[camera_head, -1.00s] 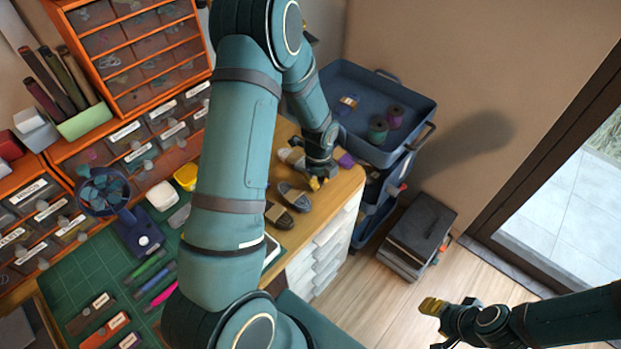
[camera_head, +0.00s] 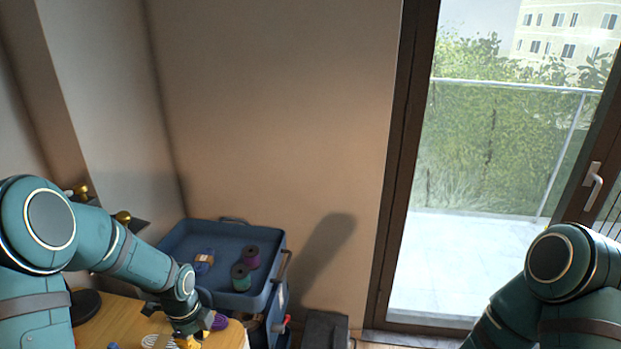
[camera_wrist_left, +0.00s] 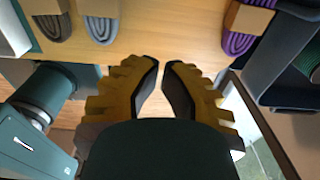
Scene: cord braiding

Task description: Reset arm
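My left gripper (camera_head: 188,340) is low in the head view, by the right end of the wooden table. In the left wrist view my left gripper (camera_wrist_left: 163,66) shows two yellow ridged fingers with dark inner faces. A narrow gap separates their tips and nothing is between them. The fingers are apart from the cord bundles: a purple bundle (camera_wrist_left: 242,40) is to their right and a grey bundle (camera_wrist_left: 101,20) to their upper left. My right arm (camera_head: 560,270) shows at the lower right of the head view; its gripper is out of the picture.
A blue trolley (camera_head: 185,243) with a teal spool (camera_head: 240,277), a purple spool (camera_head: 252,257) and a blue cord bundle (camera_head: 203,262) stands beyond the wooden table (camera_head: 105,312). A dark box (camera_head: 325,328) is on the floor. A glass door (camera_head: 450,215) is at the right.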

